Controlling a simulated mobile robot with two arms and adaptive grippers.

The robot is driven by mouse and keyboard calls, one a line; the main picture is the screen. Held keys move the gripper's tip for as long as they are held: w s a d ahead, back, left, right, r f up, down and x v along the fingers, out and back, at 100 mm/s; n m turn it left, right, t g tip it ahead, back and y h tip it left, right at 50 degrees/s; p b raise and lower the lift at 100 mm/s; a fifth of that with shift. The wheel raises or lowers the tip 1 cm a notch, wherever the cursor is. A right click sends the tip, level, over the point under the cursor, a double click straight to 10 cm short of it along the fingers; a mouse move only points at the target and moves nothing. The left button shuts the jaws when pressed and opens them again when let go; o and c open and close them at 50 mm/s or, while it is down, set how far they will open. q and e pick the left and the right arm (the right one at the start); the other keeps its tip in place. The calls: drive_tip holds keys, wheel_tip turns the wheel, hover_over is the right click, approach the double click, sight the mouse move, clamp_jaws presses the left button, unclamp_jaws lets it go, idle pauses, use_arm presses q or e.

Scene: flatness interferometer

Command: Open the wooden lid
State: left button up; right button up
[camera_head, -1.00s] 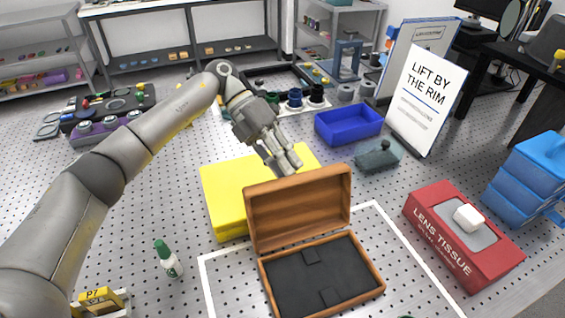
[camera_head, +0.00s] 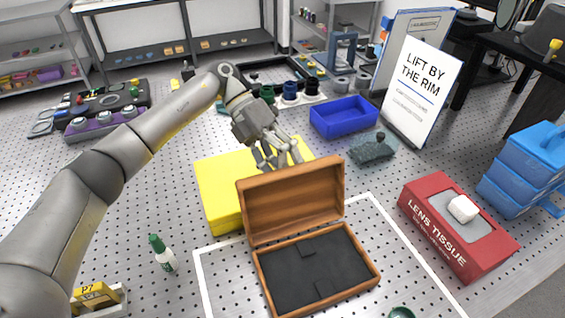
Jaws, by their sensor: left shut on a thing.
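The wooden lid (camera_head: 290,202) stands raised, tilted slightly back, at the rear edge of the wooden box (camera_head: 373,262). The box is open towards me, and its dark lined inside (camera_head: 315,270) shows. My left gripper (camera_head: 279,163) is at the lid's top edge, from behind and above, and is shut on the lid; the lid partly hides its fingertips. My right gripper is not in view.
A yellow box (camera_head: 217,190) lies right behind the lid. A red lens tissue box (camera_head: 470,250), blue stacked boxes (camera_head: 525,165), a blue bin (camera_head: 343,117) and a sign (camera_head: 422,88) stand right and behind.

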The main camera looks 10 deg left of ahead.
use_arm(q)
drive_tip(key=shift+s+a+f, duration=0.15)
drive_tip(key=shift+a+f, duration=0.05)
drive_tip(key=shift+f, duration=0.25)
drive_tip(key=v, duration=1.2)
drive_tip(key=shift+d+r, duration=0.2)
drive_tip(key=shift+r, duration=0.25)
drive_tip(key=shift+w, duration=0.25)
